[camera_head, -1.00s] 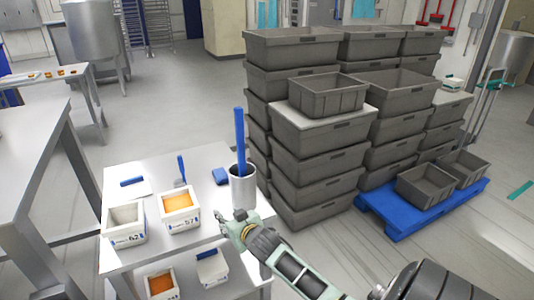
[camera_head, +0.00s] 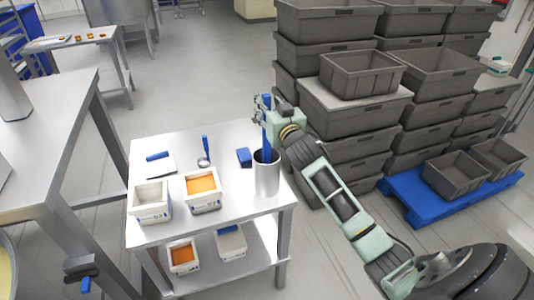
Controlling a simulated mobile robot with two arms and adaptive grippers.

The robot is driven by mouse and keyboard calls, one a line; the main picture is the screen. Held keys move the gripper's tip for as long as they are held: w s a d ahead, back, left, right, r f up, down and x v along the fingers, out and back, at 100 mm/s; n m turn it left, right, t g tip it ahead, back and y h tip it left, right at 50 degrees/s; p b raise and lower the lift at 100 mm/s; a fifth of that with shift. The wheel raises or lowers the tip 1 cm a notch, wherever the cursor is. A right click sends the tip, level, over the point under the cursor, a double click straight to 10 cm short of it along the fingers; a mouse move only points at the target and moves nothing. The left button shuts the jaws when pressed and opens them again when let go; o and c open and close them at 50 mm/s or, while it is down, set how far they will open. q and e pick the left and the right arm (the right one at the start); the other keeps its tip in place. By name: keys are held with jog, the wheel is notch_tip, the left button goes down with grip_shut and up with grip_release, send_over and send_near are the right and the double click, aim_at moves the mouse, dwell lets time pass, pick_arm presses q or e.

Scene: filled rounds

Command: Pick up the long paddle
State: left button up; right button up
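The long blue paddle (camera_head: 267,142) stands upright in a grey metal cylinder (camera_head: 267,178) at the right edge of the small steel table (camera_head: 226,143). My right gripper (camera_head: 266,104) is at the upper part of the paddle, with its fingers around or right beside the shaft. The gripper covers part of the paddle's top. I cannot tell whether the fingers are closed on it. The lower end of the paddle is hidden inside the cylinder. My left gripper is not clearly in view.
On the table are a white tub (camera_head: 149,203), a tub with orange filling (camera_head: 203,192), a small ladle (camera_head: 204,152) and a blue block (camera_head: 244,157). More tubs stand on the lower shelf. Stacked grey crates (camera_head: 352,112) rise close behind my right arm.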

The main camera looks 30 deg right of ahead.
jog(key=shift+x, duration=0.95)
jog(key=shift+a, duration=0.1)
grip_shut()
